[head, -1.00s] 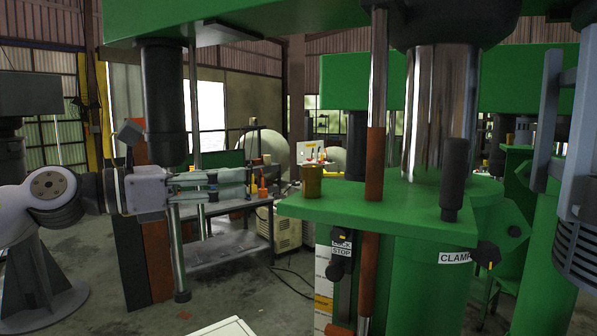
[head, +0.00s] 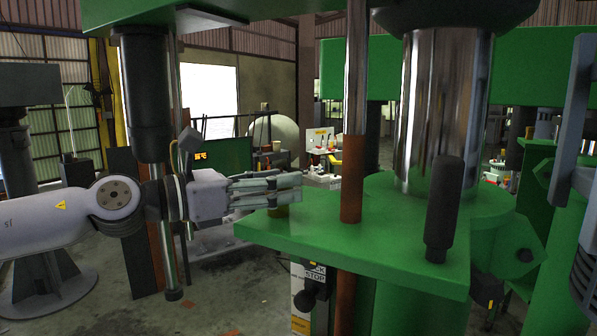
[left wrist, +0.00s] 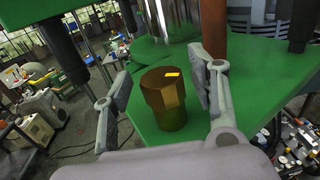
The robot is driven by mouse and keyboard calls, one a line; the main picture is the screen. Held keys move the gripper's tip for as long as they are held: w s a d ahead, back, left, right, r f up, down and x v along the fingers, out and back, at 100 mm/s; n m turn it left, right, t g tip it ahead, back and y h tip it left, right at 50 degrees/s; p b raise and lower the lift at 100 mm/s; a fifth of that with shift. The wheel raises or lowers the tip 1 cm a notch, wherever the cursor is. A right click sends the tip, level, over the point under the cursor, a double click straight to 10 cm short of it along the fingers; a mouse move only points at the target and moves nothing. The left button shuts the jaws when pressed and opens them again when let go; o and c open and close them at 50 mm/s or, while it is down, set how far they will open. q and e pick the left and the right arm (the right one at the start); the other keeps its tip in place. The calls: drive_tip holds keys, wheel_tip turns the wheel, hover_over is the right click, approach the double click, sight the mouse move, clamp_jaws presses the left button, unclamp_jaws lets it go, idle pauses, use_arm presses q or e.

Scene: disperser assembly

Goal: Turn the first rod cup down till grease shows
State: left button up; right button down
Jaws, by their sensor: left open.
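The brass-coloured cup (left wrist: 163,100), faceted with a yellow mark on its top edge, stands upright on the corner of the green plate (head: 330,248). In the head view the cup (head: 278,211) shows only in part, below my left gripper's fingers. My left gripper (head: 297,186) reaches in from the left at the cup's top. In the left wrist view, its open fingers (left wrist: 160,80) stand on either side of the cup, with gaps to it. I see no grease on the cup.
An upright rod with a rust-brown sleeve (head: 352,180) rises through the plate just right of the cup. A dark handle (head: 444,210) and a thick shiny column (head: 440,110) stand further right. A dark cylinder (head: 147,95) hangs behind my left arm.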

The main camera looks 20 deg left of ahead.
use_arm(q)
drive_tip(key=shift+w+d, duration=0.35)
drive_tip(key=shift+w, duration=0.1)
drive_tip(key=shift+s+a+r, duration=0.1)
drive_tip(key=shift+s, duration=0.35)
drive_tip(key=c, duration=0.3)
drive_tip(key=shift+w, duration=0.2)
drive_tip(key=c, duration=0.9)
use_arm(e)
drive_tip(key=shift+r, duration=0.1)
drive_tip(key=shift+a+f, duration=0.1)
drive_tip(key=shift+f, duration=0.2)
